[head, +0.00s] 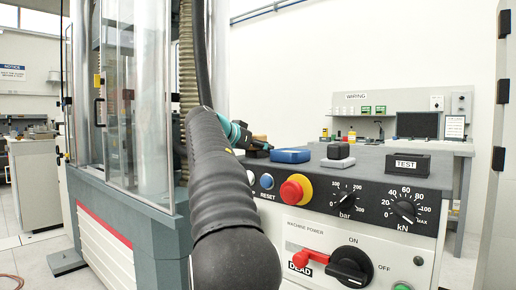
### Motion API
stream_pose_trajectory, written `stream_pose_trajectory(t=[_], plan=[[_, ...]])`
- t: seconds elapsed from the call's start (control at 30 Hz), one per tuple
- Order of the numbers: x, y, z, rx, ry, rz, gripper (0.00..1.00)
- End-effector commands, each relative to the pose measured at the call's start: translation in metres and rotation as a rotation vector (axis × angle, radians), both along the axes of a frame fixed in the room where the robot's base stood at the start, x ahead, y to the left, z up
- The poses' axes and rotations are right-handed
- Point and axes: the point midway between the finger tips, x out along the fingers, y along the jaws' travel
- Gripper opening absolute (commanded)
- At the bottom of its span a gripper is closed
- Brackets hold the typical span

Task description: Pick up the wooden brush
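My arm, in a dark ribbed sleeve, rises through the middle of the head view and hides part of the console top. Beyond it, a teal and black part at its far end leads to my gripper (257,145), low over the left part of the console top. The gripper is small and dark, and its fingers cannot be made out. A small brown, wood-coloured bit (259,138) shows right at the gripper; it may be part of the wooden brush, but its shape is mostly hidden. I cannot tell whether the gripper holds it.
A blue case (290,155), a grey-black block (338,151) and a black TEST box (401,166) stand on the grey console top. Knobs and a red stop button (296,189) line the console front. A testing machine with clear guards (135,100) stands left.

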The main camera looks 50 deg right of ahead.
Motion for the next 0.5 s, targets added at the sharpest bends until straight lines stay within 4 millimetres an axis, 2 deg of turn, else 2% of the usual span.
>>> stream_pose_trajectory(t=[0.03,0.17,0.2,0.5], plan=[[0.0,0.0001,0.0,0.0,0.0,0.0,0.49],[0.0,0.0002,0.0,0.0,0.0,0.0,0.17],[0.0,0.0002,0.0,0.0,0.0,0.0,0.12],[-0.0001,0.0002,0.002,0.0,-0.001,0.0,0.12]])
